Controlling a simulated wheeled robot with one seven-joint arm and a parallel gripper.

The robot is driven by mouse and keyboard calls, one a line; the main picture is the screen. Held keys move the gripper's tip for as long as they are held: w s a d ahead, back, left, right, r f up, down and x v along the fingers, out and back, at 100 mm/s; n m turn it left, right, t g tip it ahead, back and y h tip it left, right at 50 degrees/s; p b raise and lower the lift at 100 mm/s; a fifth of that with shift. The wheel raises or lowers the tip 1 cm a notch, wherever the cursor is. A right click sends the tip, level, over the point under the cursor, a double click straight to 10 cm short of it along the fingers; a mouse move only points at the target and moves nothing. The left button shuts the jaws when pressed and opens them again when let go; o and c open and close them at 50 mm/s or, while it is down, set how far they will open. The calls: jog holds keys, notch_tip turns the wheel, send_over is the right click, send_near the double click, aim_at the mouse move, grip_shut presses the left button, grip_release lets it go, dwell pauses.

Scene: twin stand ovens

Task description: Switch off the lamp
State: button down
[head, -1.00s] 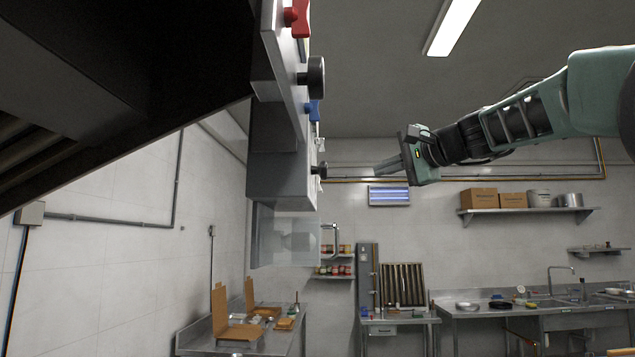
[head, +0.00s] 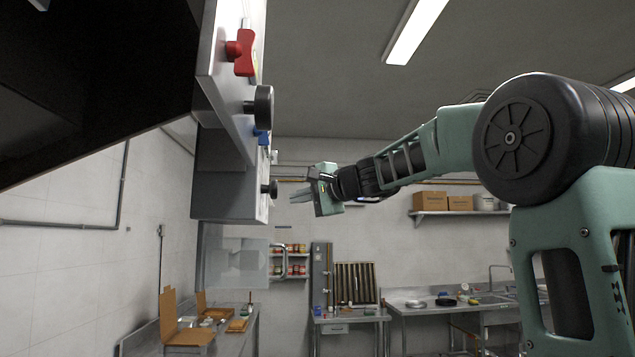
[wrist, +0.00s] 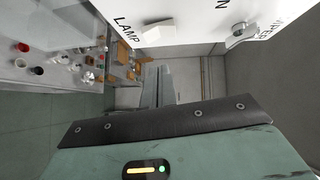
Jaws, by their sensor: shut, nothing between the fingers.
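The lamp switch (wrist: 153,30) is a white rocker on a white panel, next to the printed word LAMP, at the top of the wrist view. Its on or off position is hard to tell. My gripper (wrist: 160,86) is shut and empty; its fingers point away from the camera, below the switch in the picture and apart from it. In the head view my gripper (head: 291,197) is just right of the oven's control face (head: 232,110), fingers pointing left towards it. I cannot clearly pick out the lamp switch in the head view.
A metal knob (wrist: 238,31) is on the same panel. The oven face carries a red knob (head: 242,52), a large black knob (head: 263,107) and a smaller black knob (head: 271,188) close to my fingertips. A bench with open cardboard boxes (head: 180,325) stands below.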

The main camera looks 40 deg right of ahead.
jog(key=a, duration=0.1)
jog(key=w+a, duration=0.1)
jog(key=p, duration=0.1)
jog(key=shift+w+a+f, duration=0.2)
jog(key=shift+w+a, duration=0.05)
jog(key=shift+a, duration=0.15)
